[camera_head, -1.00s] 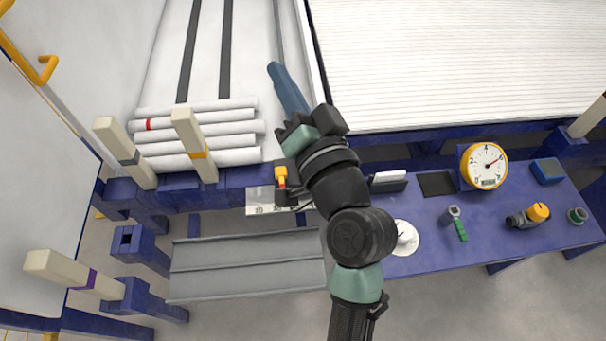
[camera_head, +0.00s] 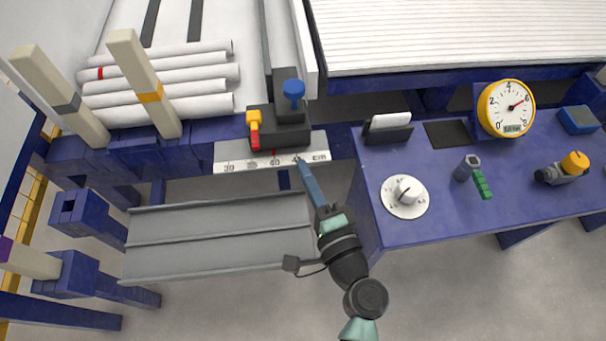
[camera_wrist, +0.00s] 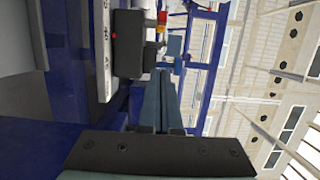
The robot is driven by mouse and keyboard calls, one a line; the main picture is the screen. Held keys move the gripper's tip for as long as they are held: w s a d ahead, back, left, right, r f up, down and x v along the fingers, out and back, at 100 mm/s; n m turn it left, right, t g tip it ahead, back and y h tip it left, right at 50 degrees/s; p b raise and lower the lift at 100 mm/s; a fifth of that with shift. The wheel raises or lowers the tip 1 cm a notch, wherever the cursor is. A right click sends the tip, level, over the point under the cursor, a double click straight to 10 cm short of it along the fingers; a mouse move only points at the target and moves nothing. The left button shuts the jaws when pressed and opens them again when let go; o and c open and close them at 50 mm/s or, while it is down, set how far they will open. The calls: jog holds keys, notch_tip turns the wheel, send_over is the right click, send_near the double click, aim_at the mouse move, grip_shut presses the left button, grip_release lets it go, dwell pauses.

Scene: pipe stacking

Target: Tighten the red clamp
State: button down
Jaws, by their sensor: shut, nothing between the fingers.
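A black clamp block (camera_head: 280,130) sits at the ruler's back edge. A small lever on its left has a yellow top (camera_head: 254,119) and a red lower part (camera_head: 255,139). A blue knob (camera_head: 293,92) stands behind the block. In the wrist view, the black block (camera_wrist: 128,45) is left of the fingers and the red and yellow lever (camera_wrist: 162,18) is at the top. My gripper (camera_head: 299,161) has long blue-grey fingers, shut and empty. Its tips are in front of the block, over or near the ruler; contact cannot be told. The fingers also show in the wrist view (camera_wrist: 166,75).
A white centimetre ruler (camera_head: 235,157) runs along the front edge. Grey trough (camera_head: 220,235) lies in front of it. White pipes (camera_head: 190,92) are stacked left behind posts. The blue bench (camera_head: 430,215) at right holds a dial knob (camera_head: 405,196) and a gauge (camera_head: 506,107).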

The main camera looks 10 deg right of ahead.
aim_at(255, 130)
jog(key=w+a, duration=0.5)
jog(key=w, duration=0.2)
jog(key=shift+a+b, duration=0.4)
jog(key=shift+b, duration=0.05)
